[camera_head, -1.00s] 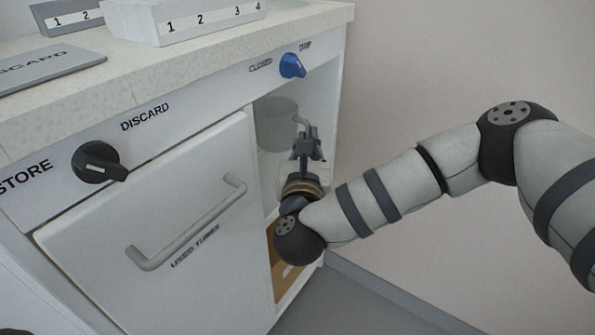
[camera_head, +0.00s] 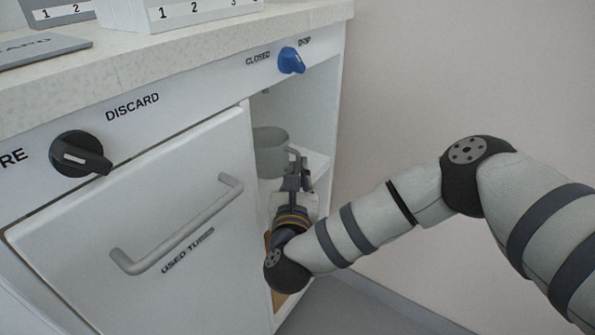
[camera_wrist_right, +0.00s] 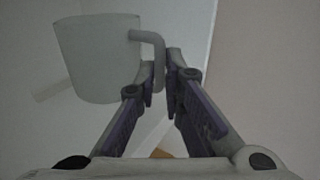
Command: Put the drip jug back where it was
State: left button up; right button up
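The drip jug (camera_head: 268,152) is a grey-green cup with a side handle. It is upright inside the open bay at the cabinet's right end. My right gripper (camera_head: 295,170) reaches into the bay and is shut on the jug's handle. In the right wrist view the jug (camera_wrist_right: 98,60) is at upper left, and the lower end of its handle lies between the fingertips (camera_wrist_right: 160,80). Whether the jug's base touches the shelf (camera_head: 317,165) I cannot tell. My left gripper is not in view.
A blue knob (camera_head: 291,60) sits above the bay, between the labels CLOSED and DRIP. Left of the bay is a closed USED TUBES door with a bar handle (camera_head: 180,232). A black knob (camera_head: 80,155) is on the panel above it. A plain wall stands at the right.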

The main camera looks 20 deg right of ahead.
jog(key=o, duration=0.3)
jog(key=shift+r, duration=0.3)
pick_arm(q)
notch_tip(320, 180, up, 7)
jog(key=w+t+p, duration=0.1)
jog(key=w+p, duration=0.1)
jog(key=p, duration=0.6)
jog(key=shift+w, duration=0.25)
pick_arm(e)
jog(key=v, duration=1.2)
